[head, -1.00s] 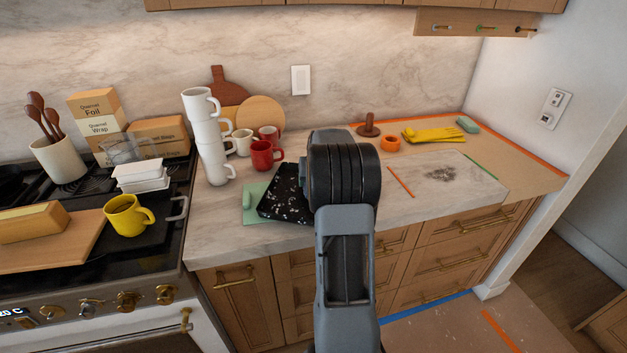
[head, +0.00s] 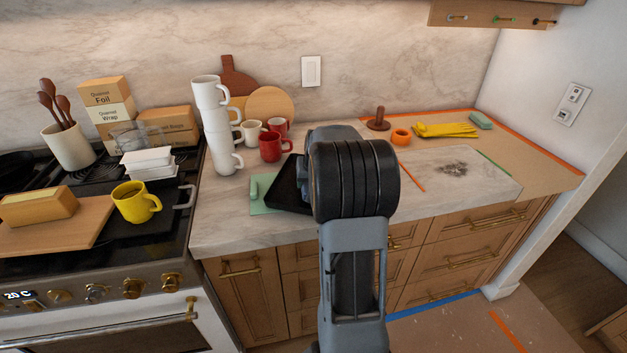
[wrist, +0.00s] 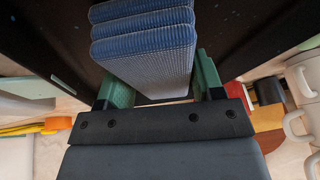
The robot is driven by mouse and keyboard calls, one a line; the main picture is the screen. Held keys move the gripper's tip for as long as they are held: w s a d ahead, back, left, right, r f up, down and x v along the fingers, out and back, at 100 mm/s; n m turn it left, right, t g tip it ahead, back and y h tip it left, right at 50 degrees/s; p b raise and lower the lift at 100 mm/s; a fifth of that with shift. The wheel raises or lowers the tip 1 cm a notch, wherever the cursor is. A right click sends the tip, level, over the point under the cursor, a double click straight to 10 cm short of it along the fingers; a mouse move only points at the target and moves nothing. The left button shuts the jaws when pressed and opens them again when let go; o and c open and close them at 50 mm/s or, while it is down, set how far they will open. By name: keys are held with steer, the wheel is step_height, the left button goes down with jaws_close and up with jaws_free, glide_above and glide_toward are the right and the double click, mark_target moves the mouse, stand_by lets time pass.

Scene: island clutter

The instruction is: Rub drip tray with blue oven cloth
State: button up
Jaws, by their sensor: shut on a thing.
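The black drip tray (head: 288,188) lies on the counter, partly over a green mat, with its right part hidden behind my arm. Its visible part looks plain dark in the head view. In the wrist view its dark surface (wrist: 245,35) spreads around the cloth, with a few faint specks at the left. The folded blue oven cloth (wrist: 145,45) is between the green fingers of my gripper (wrist: 160,88), which is shut on it. The cloth is over the tray; I cannot tell if they touch. My arm hides the cloth in the head view.
Stacked white mugs (head: 216,125) and a red mug (head: 271,147) stand behind and left of the tray. The green mat (head: 262,195) shows at its left. A dark smudge (head: 453,169) marks the counter at right. Yellow gloves (head: 445,130) lie farther back.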

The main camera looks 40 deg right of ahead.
mark_target(305, 186)
steer(key=shift+s+a+f+b, duration=0.1)
steer(key=shift+s+a+b, duration=0.2)
steer(key=shift+a, duration=0.5)
steer(key=shift+s+a+b, duration=0.15)
steer(key=shift+s+a, duration=0.2)
steer(key=shift+a, duration=0.45)
steer(key=shift+w+d+p, duration=0.4)
steer(key=shift+w+d, duration=0.35)
steer(key=shift+d, duration=0.25)
steer(key=shift+w+d+p, duration=0.45)
steer(key=shift+w+d, duration=0.35)
steer(key=shift+d, duration=0.25)
steer(key=shift+w+d+p, duration=0.4)
steer(key=shift+w+d, duration=0.35)
steer(key=shift+d, duration=0.25)
steer(key=shift+w+d+p, duration=0.35)
steer(key=shift+w+d, duration=0.35)
steer(key=shift+d, duration=0.2)
steer(key=shift+r+p, duration=2.35)
steer(key=shift+r, duration=1.2)
